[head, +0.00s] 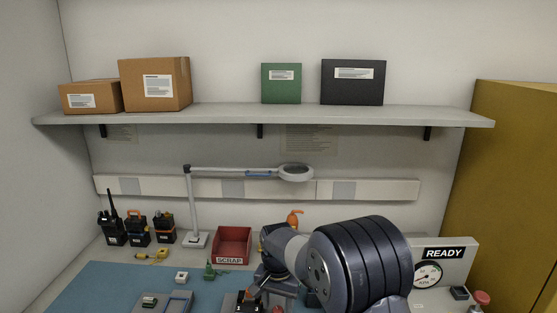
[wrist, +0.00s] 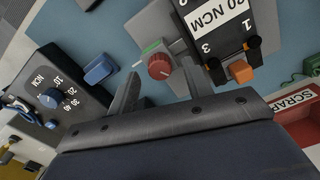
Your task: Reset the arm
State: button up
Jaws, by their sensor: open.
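My gripper (wrist: 158,85) shows in the wrist view with its two fingers apart and nothing clamped between them. A red knob (wrist: 160,66) on a grey fixture shows just beyond the fingertips; I cannot tell whether the fingers touch it. A black unit (wrist: 230,25) with a white "20 NCM" label and an orange part (wrist: 241,72) is close to the right finger. In the head view my arm reaches low over the bench right of centre, and it hides my fingers.
A dial box (wrist: 50,100) is left of the fingers. A "READY" gauge panel (head: 447,265) is at right. The shelf (head: 300,117) hangs above.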

jog(key=shift+f, duration=0.7)
jog(key=n, duration=0.5)
jog(key=shift+r+n, duration=0.1)
jog(key=shift+n, duration=0.3)
jog(key=n, duration=1.2)
jog(key=shift+n, duration=0.3)
jog(key=n, duration=0.5)
jog(key=shift+n+p, duration=0.3)
jog(key=shift+p, duration=0.1)
